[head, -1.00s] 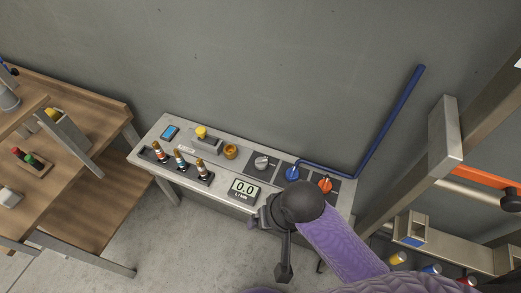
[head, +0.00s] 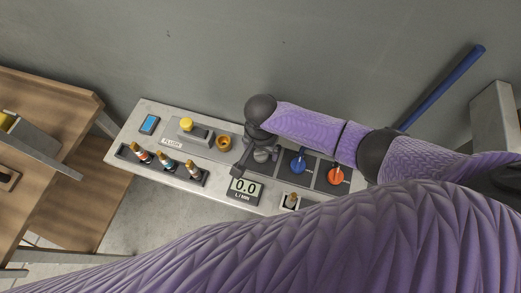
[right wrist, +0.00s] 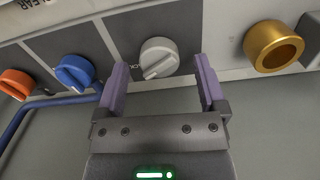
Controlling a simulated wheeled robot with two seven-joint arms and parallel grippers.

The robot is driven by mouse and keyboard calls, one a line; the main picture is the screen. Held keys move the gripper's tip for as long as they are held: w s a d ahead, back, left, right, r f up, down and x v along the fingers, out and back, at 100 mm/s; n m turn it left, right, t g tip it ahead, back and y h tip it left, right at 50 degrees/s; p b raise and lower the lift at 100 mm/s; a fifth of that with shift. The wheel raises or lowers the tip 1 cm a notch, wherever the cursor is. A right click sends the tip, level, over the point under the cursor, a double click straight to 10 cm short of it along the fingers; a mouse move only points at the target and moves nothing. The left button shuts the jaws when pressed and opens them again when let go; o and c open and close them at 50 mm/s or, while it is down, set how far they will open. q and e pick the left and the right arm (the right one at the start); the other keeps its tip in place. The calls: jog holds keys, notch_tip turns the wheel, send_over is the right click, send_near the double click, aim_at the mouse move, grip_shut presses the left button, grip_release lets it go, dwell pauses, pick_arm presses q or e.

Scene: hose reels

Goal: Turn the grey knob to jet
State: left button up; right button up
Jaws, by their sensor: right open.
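The grey knob (right wrist: 158,58) sits on a dark square plate on the panel, its ridge slanting toward the lower left in the right wrist view. My right gripper (right wrist: 159,66) is open, with one purple finger on either side of the knob in that view. I cannot tell whether the fingers touch it. In the head view the gripper and wrist partly cover the grey knob (head: 262,155), and its label cannot be read. My left gripper is not in view.
Right of the grey knob in the head view are a blue knob (head: 298,162) and an orange knob (head: 335,175). A brass ring (head: 223,142) is to its left. A wooden table (head: 60,120) stands at left.

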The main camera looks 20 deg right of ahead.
jog(key=shift+s+f, duration=0.2)
jog(key=shift+f, duration=0.25)
jog(key=shift+w, duration=0.1)
jog(key=shift+c, duration=1)
grip_shut()
